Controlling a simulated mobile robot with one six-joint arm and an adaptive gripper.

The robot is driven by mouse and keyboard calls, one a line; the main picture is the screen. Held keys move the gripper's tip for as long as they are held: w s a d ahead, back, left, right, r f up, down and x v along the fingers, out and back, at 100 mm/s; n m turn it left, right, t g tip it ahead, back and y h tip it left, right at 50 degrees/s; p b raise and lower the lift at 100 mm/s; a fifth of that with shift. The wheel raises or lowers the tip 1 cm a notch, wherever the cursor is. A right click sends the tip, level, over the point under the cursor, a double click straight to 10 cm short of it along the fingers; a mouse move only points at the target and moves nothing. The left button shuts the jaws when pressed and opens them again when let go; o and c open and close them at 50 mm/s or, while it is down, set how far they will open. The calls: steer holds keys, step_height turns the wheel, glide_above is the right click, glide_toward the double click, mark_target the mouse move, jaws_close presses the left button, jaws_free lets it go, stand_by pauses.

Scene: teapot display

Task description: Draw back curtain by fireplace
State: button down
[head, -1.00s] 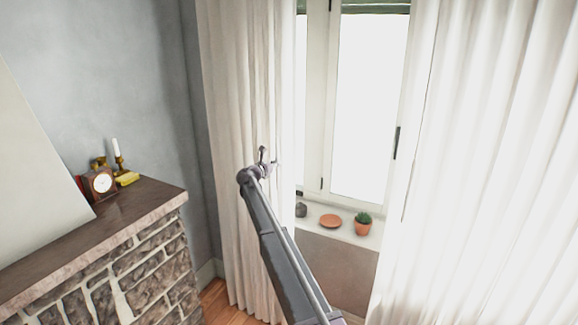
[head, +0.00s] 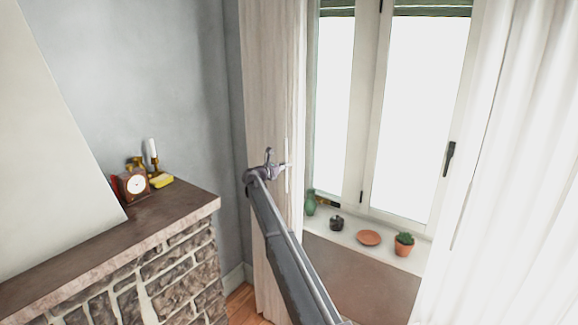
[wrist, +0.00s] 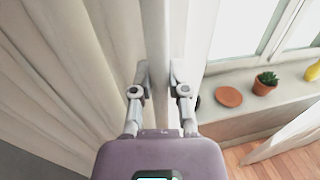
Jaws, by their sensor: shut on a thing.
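The cream curtain by the fireplace (head: 268,85) hangs in a narrow bunch at the left side of the window. It also fills the left half of the wrist view (wrist: 60,75). My gripper (head: 277,165) is at the curtain's right, window-side edge, about mid-height in the head view. In the wrist view my gripper (wrist: 161,75) has its two fingers either side of a curtain fold and is shut on it. The stone fireplace (head: 175,270) with its brown mantel is to the left. My arm hides part of the lower curtain.
The window sill (head: 330,226) holds a green vase (head: 310,203), a dark pot (head: 336,223), a terracotta dish (head: 368,238) and a potted cactus (head: 404,243). A second curtain (head: 530,150) hangs at the right. A clock (head: 134,185) and candlesticks stand on the mantel.

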steer(key=c, duration=0.6)
jaws_free()
steer(key=v, duration=1.2)
